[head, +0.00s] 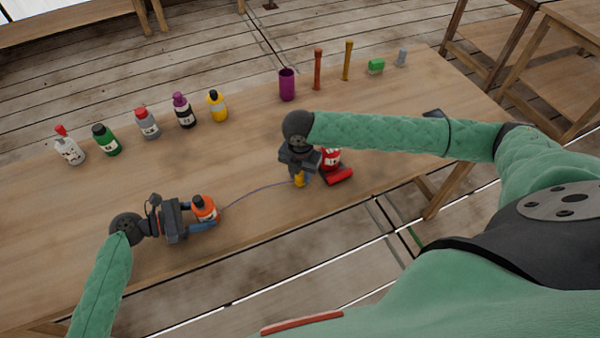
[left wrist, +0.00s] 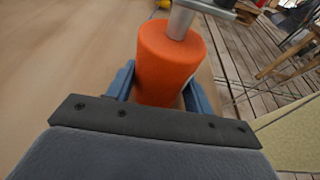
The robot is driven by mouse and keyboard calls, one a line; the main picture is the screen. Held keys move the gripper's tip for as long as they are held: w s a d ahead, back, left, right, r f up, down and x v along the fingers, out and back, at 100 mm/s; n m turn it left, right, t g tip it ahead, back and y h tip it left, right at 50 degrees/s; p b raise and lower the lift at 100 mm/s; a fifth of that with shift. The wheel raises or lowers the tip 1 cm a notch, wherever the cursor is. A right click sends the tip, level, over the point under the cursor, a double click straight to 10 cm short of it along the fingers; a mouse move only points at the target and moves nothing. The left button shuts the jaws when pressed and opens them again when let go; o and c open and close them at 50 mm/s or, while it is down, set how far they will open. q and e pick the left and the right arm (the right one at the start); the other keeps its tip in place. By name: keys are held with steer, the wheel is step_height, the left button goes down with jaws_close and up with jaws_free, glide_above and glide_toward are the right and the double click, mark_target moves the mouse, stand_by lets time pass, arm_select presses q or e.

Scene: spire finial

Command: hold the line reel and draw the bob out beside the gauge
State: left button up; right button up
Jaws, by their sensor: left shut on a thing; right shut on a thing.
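Several bottles (head: 147,123) stand along the back left of the wooden table (head: 245,135). The table's middle is clear.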

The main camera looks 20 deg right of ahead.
steer(key=shift+f, duration=0.35)
stand_by(0.5)
steer(key=o, duration=1)
steer(key=shift+o, duration=0.2)
steer(key=shift+r, duration=0.1)
step_height(320, 180, up, 12)
